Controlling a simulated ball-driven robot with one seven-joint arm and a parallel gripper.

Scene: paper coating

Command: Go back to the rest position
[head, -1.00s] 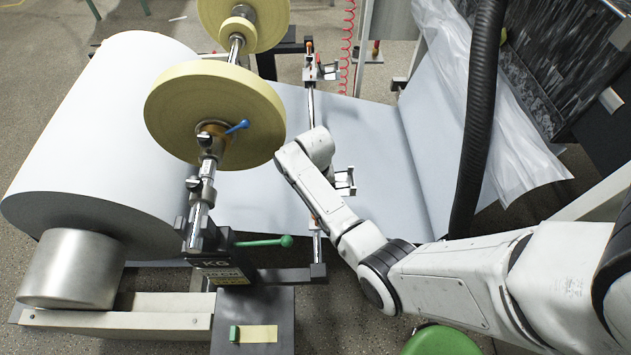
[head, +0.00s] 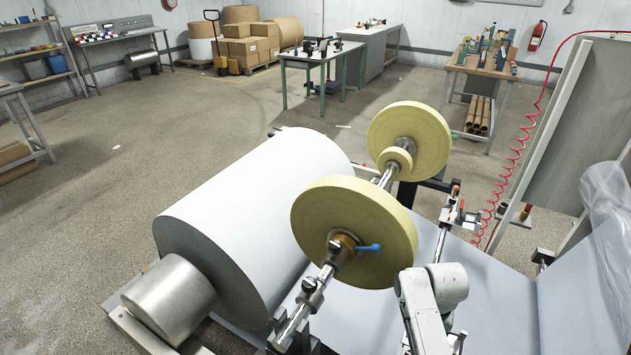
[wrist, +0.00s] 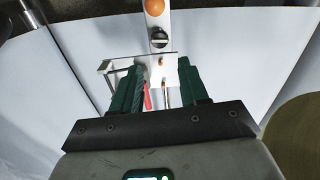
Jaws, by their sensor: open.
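My gripper (wrist: 157,82) is in the wrist view, its two dark green fingers apart. A metal bracket (wrist: 112,70) with an orange knob (wrist: 154,7) shows beyond and between the fingers. I cannot tell whether the fingers touch it. In the head view my white arm (head: 430,300) stands at the lower right, by the paper sheet, and hides the gripper.
The large white paper roll (head: 250,215) lies left of the arm. Yellow tape rolls (head: 352,230) sit on a metal shaft close to the arm. A red coiled hose (head: 516,165) hangs at right. Open floor (head: 235,115) lies behind.

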